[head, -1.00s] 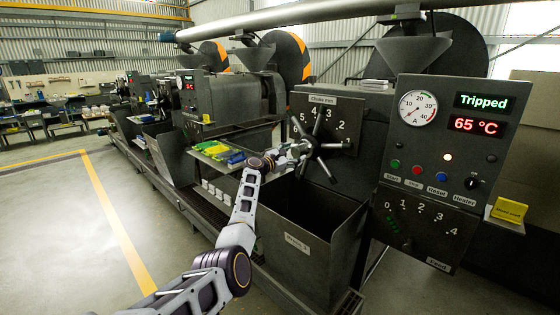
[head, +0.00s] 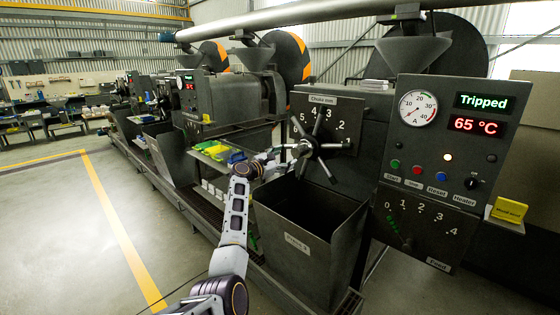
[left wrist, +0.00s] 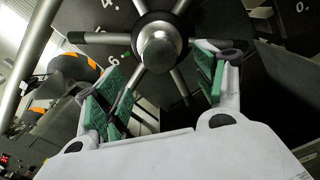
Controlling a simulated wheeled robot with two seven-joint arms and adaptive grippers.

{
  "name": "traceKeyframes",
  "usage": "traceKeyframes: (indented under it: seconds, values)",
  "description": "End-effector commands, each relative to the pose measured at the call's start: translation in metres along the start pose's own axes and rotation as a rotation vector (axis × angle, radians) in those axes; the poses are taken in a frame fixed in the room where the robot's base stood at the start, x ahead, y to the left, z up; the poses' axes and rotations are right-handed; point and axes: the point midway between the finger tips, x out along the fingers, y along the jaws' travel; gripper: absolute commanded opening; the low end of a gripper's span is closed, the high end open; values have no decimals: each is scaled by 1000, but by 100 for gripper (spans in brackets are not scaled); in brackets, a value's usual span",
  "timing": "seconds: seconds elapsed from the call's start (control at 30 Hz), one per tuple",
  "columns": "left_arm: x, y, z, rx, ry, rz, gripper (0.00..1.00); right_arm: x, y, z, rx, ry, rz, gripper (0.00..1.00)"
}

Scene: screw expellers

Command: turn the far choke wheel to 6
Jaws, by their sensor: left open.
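A dark choke wheel with several long spokes and a rounded hub (head: 307,148) is on the press face under a "Choke mm" label (head: 323,99). A ring of numbers lies behind it; 2 to 6 can be read in the head view. My left gripper (head: 284,160) is at the wheel's lower left. In the left wrist view its green-padded fingers (left wrist: 160,85) are open, one either side below the metal hub (left wrist: 158,48). Spokes pass between and near the fingers; whether any touches a pad I cannot tell. My right gripper is out of view.
An open dark bin (head: 305,245) stands below the wheel. The control panel (head: 450,135) to the right reads "Tripped" and 65 °C. A feed dial (head: 425,225) is below it. More presses (head: 205,100) stand farther left. The floor (head: 60,230) at left is clear.

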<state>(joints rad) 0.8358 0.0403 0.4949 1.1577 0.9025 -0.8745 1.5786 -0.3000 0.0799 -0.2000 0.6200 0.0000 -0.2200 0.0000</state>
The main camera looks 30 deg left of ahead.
Motion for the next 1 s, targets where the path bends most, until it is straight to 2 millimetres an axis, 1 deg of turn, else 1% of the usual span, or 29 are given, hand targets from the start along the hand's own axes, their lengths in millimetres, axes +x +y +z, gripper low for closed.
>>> traceKeyframes:
  seconds: [0.2, 0.4, 1.0]
  values:
    - [-14, 0, 0, 1, 0, 0, 71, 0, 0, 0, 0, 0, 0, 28]
    - [-20, -1, 0, 0, 0, -1, 71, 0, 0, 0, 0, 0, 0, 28]
    - [-21, -1, 0, 2, 2, -1, 71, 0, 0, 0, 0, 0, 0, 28]
